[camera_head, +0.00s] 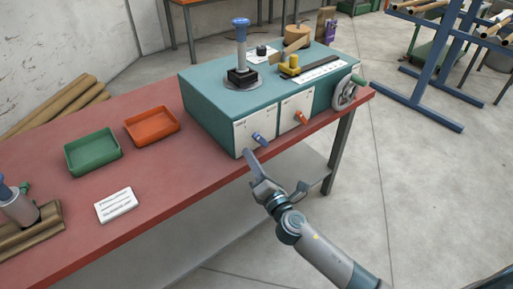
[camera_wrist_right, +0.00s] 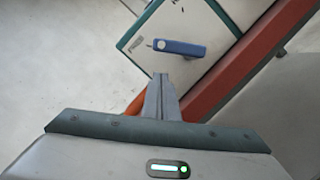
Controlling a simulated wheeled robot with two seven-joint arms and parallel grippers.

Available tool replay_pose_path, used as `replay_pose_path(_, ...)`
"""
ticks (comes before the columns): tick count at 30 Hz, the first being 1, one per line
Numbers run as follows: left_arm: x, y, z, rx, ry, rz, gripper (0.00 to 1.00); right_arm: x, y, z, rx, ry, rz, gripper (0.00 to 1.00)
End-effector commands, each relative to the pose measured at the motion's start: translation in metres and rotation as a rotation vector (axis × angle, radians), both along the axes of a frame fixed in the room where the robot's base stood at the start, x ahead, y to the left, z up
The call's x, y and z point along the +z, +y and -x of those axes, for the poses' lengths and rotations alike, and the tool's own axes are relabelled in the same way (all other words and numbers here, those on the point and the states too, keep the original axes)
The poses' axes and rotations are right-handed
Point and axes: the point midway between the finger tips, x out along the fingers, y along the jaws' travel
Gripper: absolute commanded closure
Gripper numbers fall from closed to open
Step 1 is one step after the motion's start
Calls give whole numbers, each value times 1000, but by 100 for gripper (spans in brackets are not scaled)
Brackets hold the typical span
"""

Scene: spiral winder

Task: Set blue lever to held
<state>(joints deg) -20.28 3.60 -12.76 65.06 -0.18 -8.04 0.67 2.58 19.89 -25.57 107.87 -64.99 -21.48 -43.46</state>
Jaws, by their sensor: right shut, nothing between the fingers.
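The blue lever (camera_head: 258,138) sits on a white panel (camera_head: 254,128) on the front of the teal machine (camera_head: 205,99). In the right wrist view the blue lever (camera_wrist_right: 180,47) lies nearly level, its pivot end towards the left beside a small dark mark on the panel. My right gripper (camera_head: 250,154) is shut and empty, just below and in front of the lever. In the wrist view its fingertips (camera_wrist_right: 160,80) end close under the lever; I cannot tell if they touch it. My left gripper is not in view.
An orange lever (camera_head: 301,118) sits on the neighbouring panel to the right. A handwheel (camera_head: 346,93) is on the machine's right end. Green (camera_head: 92,151) and orange (camera_head: 151,125) trays and a white card (camera_head: 116,204) lie on the red bench (camera_head: 185,185). Open floor is at the right.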

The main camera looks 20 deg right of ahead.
Motion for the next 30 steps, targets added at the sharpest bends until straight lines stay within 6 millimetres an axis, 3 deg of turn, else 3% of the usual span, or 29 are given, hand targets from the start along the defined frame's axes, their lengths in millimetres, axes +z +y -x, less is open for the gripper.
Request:
replay_pose_path(9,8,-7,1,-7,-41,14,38,15,-19,-6,2,1,-1,100)
replay_pose_path(24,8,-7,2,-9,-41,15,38,16,-21,-7,1,3,-9,100)
replay_pose_path(30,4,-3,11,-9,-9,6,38,19,-22,-7,1,16,-41,100)
